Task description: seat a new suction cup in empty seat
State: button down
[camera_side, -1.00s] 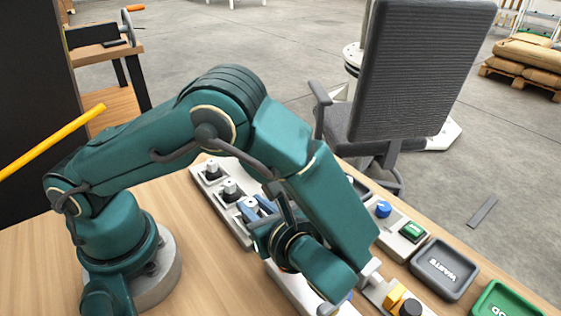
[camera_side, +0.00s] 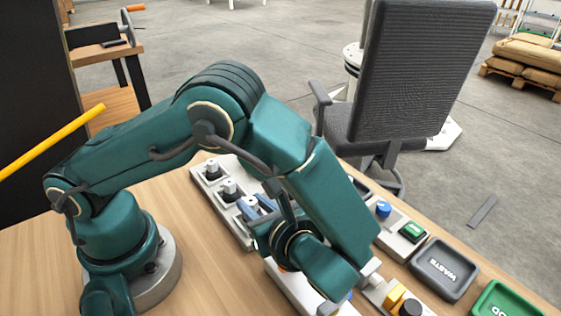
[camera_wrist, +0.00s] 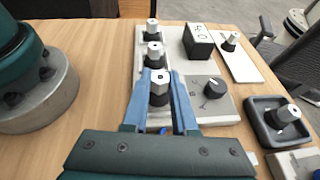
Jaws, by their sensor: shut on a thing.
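My gripper (camera_wrist: 161,100) is shut on a suction cup (camera_wrist: 159,84) with a silver hex fitting and a dark lower part, held upright between the blue fingers. The cup is at the near end of the row on the pale rail (camera_wrist: 139,64). Its underside is hidden, so I cannot tell whether it touches the seat. Two like cups stand upright farther along the rail, the middle one (camera_wrist: 153,52) and the far one (camera_wrist: 151,28). In the side view my gripper (camera_side: 258,207) is at the rail (camera_side: 236,227), partly hidden by my wrist.
Right of the fingers is a grey panel with a black knob (camera_wrist: 214,87). Beyond are a black box (camera_wrist: 197,42) and a white plate (camera_wrist: 240,64) bearing a cup. A dark tray (camera_wrist: 255,124) holds another cup. A WASTE tray (camera_side: 427,279) and green tray (camera_side: 482,303) stand right.

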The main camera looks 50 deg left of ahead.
jog(key=shift+r, duration=0.35)
jog(key=shift+f, duration=0.8)
dwell(0.8)
jog(key=shift+r, duration=0.15)
jog(key=shift+r, duration=0.65)
jog(key=shift+f, duration=0.8)
dwell(0.7)
jog(key=c, duration=1)
grip_release()
